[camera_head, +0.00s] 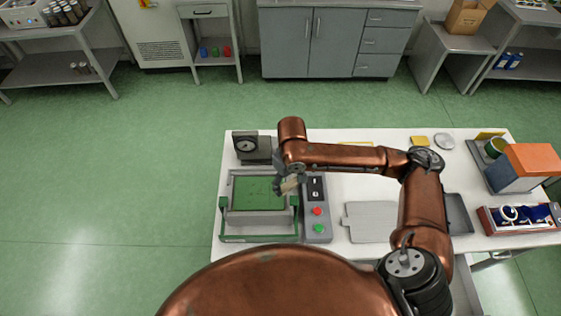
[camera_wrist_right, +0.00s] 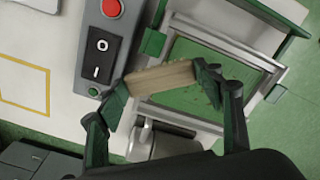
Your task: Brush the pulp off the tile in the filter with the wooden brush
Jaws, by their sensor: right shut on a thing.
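The filter (camera_head: 259,220) is a grey tray with a green frame at the left of the white table. A green panel, which I take for the tile, (camera_head: 252,188) lies inside it; a few small dark specks show on it in the right wrist view (camera_wrist_right: 195,62). My right gripper (camera_head: 290,185) is over the filter's right edge. It is shut on the wooden brush, whose pale block (camera_wrist_right: 160,78) spans between the fingers in the right wrist view. Its bristles are not clearly seen, and I cannot tell whether it touches the panel. My left gripper is not in view.
A control box (camera_head: 318,228) with red and green buttons stands right of the filter. A dial gauge (camera_head: 246,144) stands behind it. A grey board (camera_head: 369,222) lies mid-table, partly beneath my right arm. An orange-topped box (camera_head: 530,160) is at the far right.

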